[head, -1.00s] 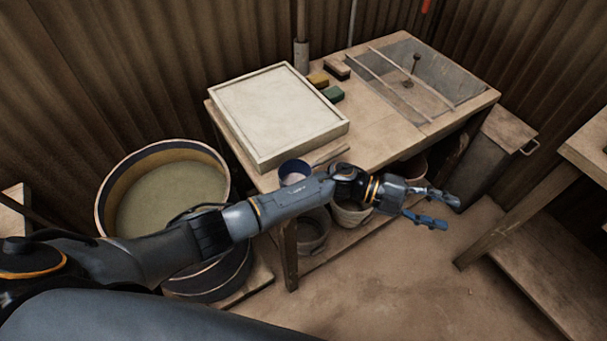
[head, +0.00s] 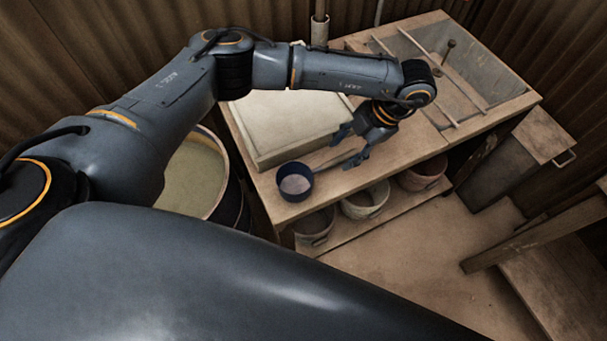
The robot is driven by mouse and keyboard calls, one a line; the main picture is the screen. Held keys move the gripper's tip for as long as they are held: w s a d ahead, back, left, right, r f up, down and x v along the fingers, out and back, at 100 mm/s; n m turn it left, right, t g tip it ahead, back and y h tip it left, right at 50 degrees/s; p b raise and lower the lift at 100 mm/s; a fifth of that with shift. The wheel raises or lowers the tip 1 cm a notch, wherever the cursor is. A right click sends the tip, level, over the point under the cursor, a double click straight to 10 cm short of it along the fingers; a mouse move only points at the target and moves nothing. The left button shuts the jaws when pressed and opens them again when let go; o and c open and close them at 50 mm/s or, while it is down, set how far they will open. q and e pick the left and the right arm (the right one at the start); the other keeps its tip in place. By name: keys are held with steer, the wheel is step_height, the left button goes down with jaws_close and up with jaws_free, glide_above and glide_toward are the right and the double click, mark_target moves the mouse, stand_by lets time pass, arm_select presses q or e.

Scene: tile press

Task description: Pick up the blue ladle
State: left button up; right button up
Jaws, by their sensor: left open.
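The blue ladle (head: 295,183) lies on the front left part of the wooden table in the head view. It has a round dark blue cup with a pale inside, and its thin handle runs to the right. My left gripper (head: 352,147) is open at the right end of the handle, pointing down and left, with one finger on either side of the handle in the picture. I cannot tell whether the fingers touch it. My right gripper is not in view.
A pale framed board (head: 285,125) lies just behind the ladle, partly hidden by my left arm. The wooden table (head: 420,148) has a sunken grey basin (head: 468,72) at right. Several buckets stand on the shelf below. A round tub (head: 195,175) stands at left.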

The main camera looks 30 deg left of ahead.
mark_target(331, 162)
arm_select(q)
steer(key=p+x, duration=0.1)
steer(key=x, duration=0.2)
steer(key=shift+a, duration=0.15)
steer(key=p+x, duration=0.1)
steer(key=x, duration=0.2)
steer(key=shift+s+a+f, duration=0.2)
steer(key=shift+a+f, duration=0.1)
steer(key=shift+f, duration=0.15)
steer(key=c, duration=0.8)
jaws_close()
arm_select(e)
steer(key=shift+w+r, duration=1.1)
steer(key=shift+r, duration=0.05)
